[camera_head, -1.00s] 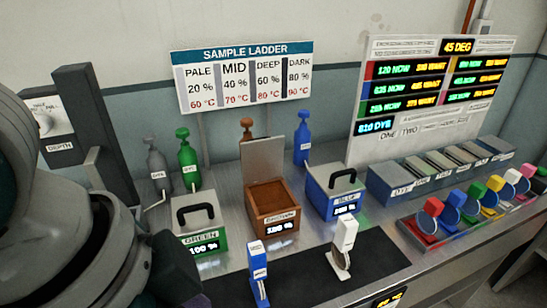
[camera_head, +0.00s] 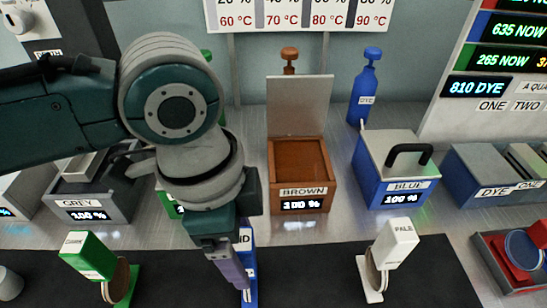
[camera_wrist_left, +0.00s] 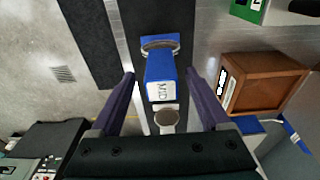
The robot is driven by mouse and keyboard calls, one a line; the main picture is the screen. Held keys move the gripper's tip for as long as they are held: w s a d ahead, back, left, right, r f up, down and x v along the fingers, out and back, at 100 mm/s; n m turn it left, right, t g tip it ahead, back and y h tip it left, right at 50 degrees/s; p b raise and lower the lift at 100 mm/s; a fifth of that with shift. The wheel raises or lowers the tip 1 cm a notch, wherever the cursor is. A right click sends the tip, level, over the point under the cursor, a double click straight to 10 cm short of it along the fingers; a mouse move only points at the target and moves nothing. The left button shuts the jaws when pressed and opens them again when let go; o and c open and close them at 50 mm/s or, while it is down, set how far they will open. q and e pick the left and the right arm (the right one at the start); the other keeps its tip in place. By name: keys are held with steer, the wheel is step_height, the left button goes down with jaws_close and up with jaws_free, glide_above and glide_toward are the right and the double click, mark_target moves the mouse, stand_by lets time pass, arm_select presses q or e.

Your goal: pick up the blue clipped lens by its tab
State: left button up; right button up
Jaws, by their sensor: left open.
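A blue upright piece marked MID (camera_wrist_left: 161,72) stands on the dark mat, with a round grey disc (camera_wrist_left: 158,42) at its blue base. In the head view the blue piece (camera_head: 249,262) is partly hidden by my left gripper (camera_head: 238,283). In the wrist view the open purple fingers of this gripper (camera_wrist_left: 161,76) lie on either side of the piece, with gaps. My right gripper is not in view.
A green piece (camera_head: 90,255) and a white PALE piece (camera_head: 398,243) stand on the mat (camera_head: 320,285) at either side. Behind are an open brown box (camera_head: 301,180), a lidded blue box (camera_head: 400,180) and a grey box (camera_head: 88,205). Bare mat lies between the blue and white pieces.

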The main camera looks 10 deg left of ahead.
arm_select(q)
steer(key=shift+w+d+f, duration=0.1)
steer(key=shift+d+f, duration=0.05)
steer(key=shift+f, duration=0.55)
steer(key=shift+d+f, duration=0.1)
steer(key=shift+f, duration=0.6)
jaws_close()
